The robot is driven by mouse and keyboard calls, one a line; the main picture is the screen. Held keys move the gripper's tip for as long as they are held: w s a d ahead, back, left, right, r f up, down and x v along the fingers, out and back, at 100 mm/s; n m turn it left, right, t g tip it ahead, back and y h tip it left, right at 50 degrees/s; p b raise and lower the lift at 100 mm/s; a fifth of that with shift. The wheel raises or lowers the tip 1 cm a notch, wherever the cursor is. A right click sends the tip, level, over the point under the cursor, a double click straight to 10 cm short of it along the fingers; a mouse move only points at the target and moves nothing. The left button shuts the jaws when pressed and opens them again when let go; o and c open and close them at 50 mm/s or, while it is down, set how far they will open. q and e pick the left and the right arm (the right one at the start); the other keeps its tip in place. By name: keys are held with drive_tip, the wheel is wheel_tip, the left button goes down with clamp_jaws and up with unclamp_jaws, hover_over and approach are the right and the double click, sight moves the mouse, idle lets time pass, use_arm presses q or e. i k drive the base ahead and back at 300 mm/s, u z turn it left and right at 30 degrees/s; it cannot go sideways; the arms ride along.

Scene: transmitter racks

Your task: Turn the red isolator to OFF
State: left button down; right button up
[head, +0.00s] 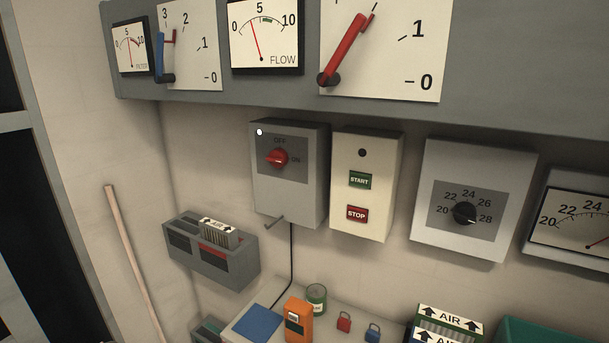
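The red isolator knob (278,158) sits on the dark face plate of a grey wall box (312,180), left of the picture's middle. OFF is printed above the knob and ON to its right. The knob's grip lies roughly sideways, toward the ON side; its exact pointing is small and hard to read. A small white round spot, perhaps a lamp, shows at the upper left of the box front. A short grey lever or peg sticks out at the box's lower edge. Neither of my grippers is in view.
A START/STOP box (366,187) stands close to the isolator box's right; a rotary dial box (473,200) is farther right. A grey panel with red and blue levers overhangs above. Below are a slotted wall bin (210,252) and a shelf with an orange device (298,322).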

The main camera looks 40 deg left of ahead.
sight(278, 157)
drive_tip(key=u, duration=1.4)
